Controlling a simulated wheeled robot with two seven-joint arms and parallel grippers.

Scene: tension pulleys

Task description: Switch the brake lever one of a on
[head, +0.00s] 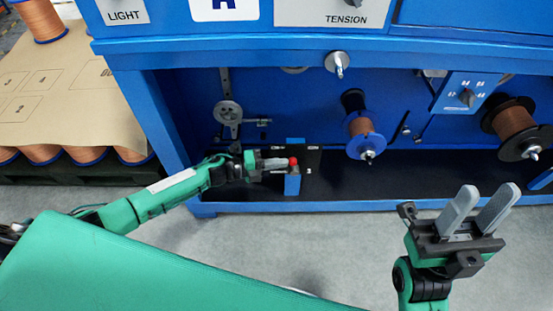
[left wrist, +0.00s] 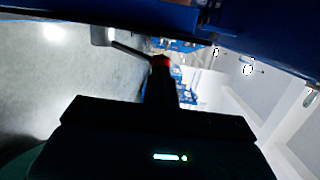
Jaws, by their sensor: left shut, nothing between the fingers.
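The brake lever with a red knob (head: 292,161) stands on a blue bracket (head: 292,184) at the machine's lower front, below the spools. My left gripper (head: 276,163) is shut and empty, with its fingertips at the knob in the head view; I cannot tell whether they touch. The left wrist view is dark, and there the red knob (left wrist: 161,61) shows just past the fingers (left wrist: 160,85). My right gripper (head: 474,212) is open and empty, in front of the machine at the right, away from the lever.
A blue-rimmed spool (head: 364,138) and a copper spool (head: 515,123) hang on the machine's front. A grey pulley (head: 228,112) is up left of the lever. A cardboard-topped pallet (head: 70,90) with copper spools stands at the left. Grey floor (head: 345,230) in front is free.

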